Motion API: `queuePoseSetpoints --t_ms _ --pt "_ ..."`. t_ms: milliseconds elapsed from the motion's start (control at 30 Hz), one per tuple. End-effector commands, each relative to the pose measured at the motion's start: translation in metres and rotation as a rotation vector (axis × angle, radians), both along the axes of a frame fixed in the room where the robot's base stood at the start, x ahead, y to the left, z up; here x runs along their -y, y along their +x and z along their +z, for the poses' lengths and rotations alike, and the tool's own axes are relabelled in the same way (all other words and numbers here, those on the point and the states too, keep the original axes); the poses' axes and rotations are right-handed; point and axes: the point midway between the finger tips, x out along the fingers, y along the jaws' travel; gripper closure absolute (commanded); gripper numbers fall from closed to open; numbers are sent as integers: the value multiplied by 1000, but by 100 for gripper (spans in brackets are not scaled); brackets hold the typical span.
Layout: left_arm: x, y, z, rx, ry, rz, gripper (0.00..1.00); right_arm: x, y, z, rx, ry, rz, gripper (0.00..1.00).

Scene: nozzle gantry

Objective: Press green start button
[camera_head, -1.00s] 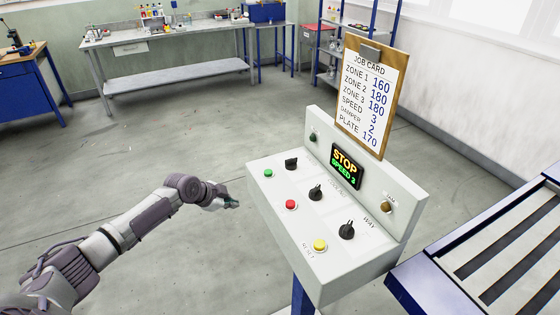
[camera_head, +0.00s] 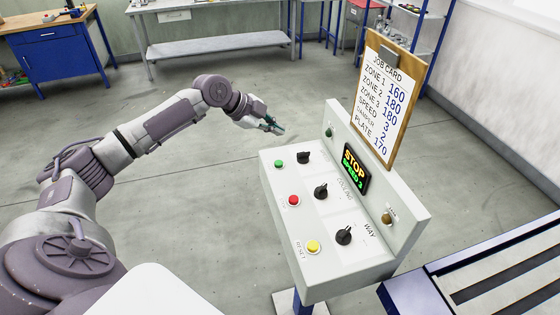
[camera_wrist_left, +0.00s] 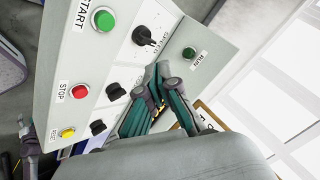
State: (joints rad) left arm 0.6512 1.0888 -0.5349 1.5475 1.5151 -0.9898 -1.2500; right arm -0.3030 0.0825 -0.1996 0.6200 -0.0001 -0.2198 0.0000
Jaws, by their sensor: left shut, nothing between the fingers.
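The green start button (camera_head: 279,163) sits at the far left corner of the sloping panel on the grey control box (camera_head: 275,205). In the left wrist view the green button (camera_wrist_left: 104,19) shows at the upper left beside its START label. My left gripper (camera_head: 279,130) is shut and empty, held above and beyond the panel's far left corner, apart from the button. In the left wrist view its closed teal fingers (camera_wrist_left: 158,92) lie to the lower right of the button.
On the same panel are a red stop button (camera_head: 293,200), a yellow reset button (camera_head: 313,246) and black knobs (camera_head: 320,191). The display (camera_head: 355,168) reads STOP, SPEED 3. A job card (camera_head: 383,97) stands above the box. A roller-like conveyor (camera_head: 500,270) lies at right.

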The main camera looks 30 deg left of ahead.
Motion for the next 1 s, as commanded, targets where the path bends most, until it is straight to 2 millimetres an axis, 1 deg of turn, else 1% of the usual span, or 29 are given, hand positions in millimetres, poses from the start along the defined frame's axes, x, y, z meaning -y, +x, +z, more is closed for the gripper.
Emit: queuePoseSetpoints --t_ms 100,267,467,700,800,900,1000 --pt "0 0 -2 0 -1 1 100 -10 -2 -1 -4 12 -3 41" --pt "0 0 -10 0 -1 1 100 -10 -1 -8 -3 12 -3 41" --pt "0 0 -33 -2 0 1 100 -5 1 -26 1 5 -1 41" --pt "0 0 -68 -2 1 1 100 -1 2 -54 2 1 0 41" --pt "0 0 -79 -1 -1 1 100 -1 2 -60 3 1 0 41" --pt "0 0 -86 0 -2 1 100 0 3 -64 3 1 0 41" --pt "0 1 -89 1 -2 2 100 0 3 -66 3 1 0 41"
